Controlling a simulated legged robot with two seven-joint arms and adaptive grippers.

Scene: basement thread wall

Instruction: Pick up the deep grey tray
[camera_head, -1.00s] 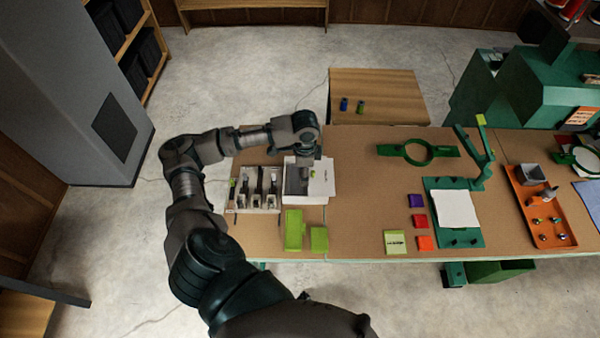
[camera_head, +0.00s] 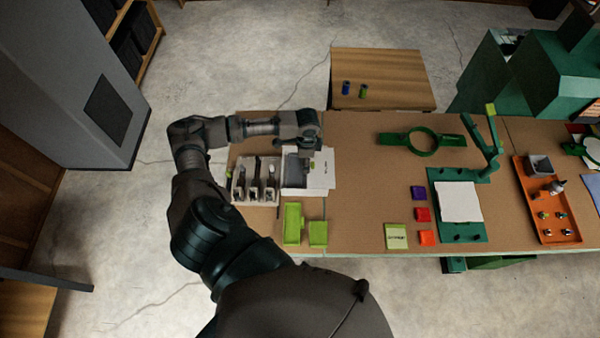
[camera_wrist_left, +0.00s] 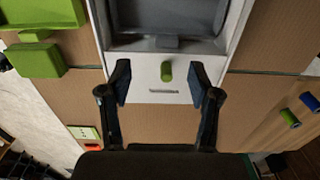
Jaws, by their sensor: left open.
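The deep grey tray (camera_head: 296,171) rests on a white sheet or board (camera_head: 322,172) at the left part of the table, partly hidden by my left gripper in the head view. In the left wrist view, the grey tray (camera_wrist_left: 166,18) is at the top, cut off by the frame, with a small tab on its near edge. My left gripper (camera_wrist_left: 162,84) is open and empty. Its fingers are over the white surface, short of the tray's edge. A small green cylinder (camera_wrist_left: 166,72) shows between the fingertips. My right gripper is not in view.
A white divided box (camera_head: 257,194) stands left of the tray. A green ring holder (camera_head: 421,143) and an orange tray (camera_head: 546,200) are farther right. A wooden side table (camera_head: 384,78) stands behind. Bare tabletop lies right of the white sheet.

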